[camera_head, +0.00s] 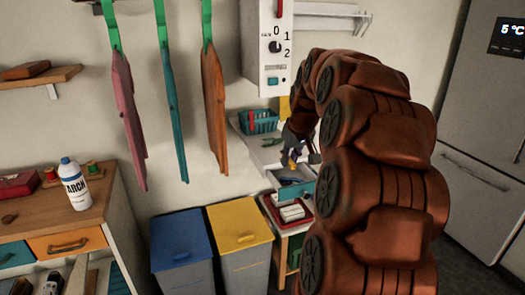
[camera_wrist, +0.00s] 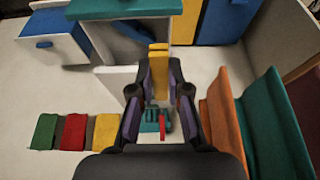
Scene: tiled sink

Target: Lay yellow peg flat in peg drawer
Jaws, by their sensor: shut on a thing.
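My gripper (camera_wrist: 158,85) is shut on the yellow peg (camera_wrist: 158,62), which shows between and beyond the fingertips in the wrist view. In the head view my gripper (camera_head: 292,158) is small and partly hidden by my arm, with a bit of yellow at its tip. An open drawer with a teal front (camera_head: 297,193) lies just below it. In the wrist view a teal-fronted, grey-inside drawer (camera_wrist: 125,9) shows at the top, beyond the peg. The peg appears above the drawer and apart from it; its exact height is unclear.
A teal basket (camera_head: 262,122) sits on the white shelf behind the gripper. A white item in a red tray (camera_head: 292,212) is below the drawer. Blue (camera_head: 182,245) and yellow (camera_head: 240,230) bins stand to the left. Cloths (camera_head: 214,110) hang on the wall.

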